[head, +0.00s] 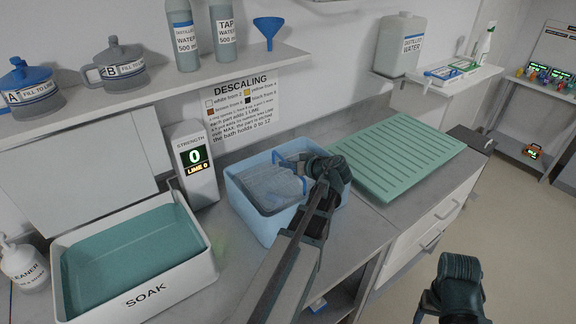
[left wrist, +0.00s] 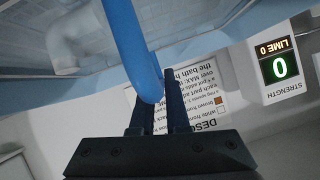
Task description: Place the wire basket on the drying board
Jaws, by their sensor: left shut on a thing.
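The wire basket (head: 268,188) is a grey mesh basket with a blue handle, inside the light blue tub (head: 262,229) in the middle of the counter. My left gripper (head: 303,164) is over the tub and shut on the basket's handle. In the left wrist view the blue handle (left wrist: 128,40) runs between the fingers (left wrist: 160,95), with the mesh beside it. The drying board (head: 398,152) is a green ribbed board to the right of the tub, and its top is bare. My right gripper (head: 456,285) is low at the right, its fingers unclear.
A white SOAK bath (head: 150,290) with teal liquid stands left of the tub. The strength meter (head: 192,160) stands behind, reading 0. A shelf (head: 130,90) with jugs, bottles and a blue funnel hangs above. A large water container (head: 401,45) is behind the board.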

